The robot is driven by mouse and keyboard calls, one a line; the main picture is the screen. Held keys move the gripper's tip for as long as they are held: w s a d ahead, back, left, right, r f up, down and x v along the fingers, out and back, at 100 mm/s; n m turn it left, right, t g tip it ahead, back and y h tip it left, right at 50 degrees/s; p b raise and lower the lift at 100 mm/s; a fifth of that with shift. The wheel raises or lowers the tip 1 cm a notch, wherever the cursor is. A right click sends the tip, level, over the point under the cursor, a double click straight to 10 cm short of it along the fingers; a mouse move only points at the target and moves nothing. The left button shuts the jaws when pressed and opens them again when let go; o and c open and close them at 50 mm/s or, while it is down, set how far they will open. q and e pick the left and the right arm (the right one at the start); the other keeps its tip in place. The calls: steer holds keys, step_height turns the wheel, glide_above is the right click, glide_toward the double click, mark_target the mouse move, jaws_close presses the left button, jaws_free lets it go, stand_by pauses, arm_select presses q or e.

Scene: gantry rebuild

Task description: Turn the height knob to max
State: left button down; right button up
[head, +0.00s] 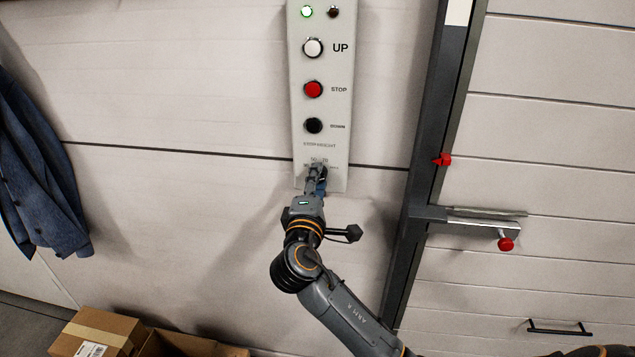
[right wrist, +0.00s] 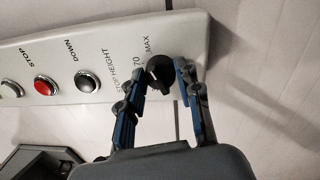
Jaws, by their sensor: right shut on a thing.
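The control panel (head: 322,148) is a tall grey-white plate on the wall. The height knob (right wrist: 159,73) is a small black dial at the panel's lower end, under the STOP HEIGHT lettering, with 70 and MAX marked by it in the right wrist view. My right gripper (head: 317,174) is at the knob, and its two blue-padded fingers (right wrist: 162,82) are shut on the knob's sides. In the head view the gripper hides the knob. The knob's exact setting cannot be read. My left gripper is not in view.
Above the knob are a black DOWN button (head: 314,126), a red STOP button (head: 313,89) and a white UP button (head: 313,48). A dark post (head: 428,150) with a bracket stands to the right. A blue jacket (head: 38,175) hangs left; cardboard boxes (head: 100,332) sit below.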

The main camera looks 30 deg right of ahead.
steer(key=shift+f, duration=0.1)
steer(key=o, duration=1.2)
steer(key=shift+c, duration=0.2)
steer(key=v, duration=1.2)
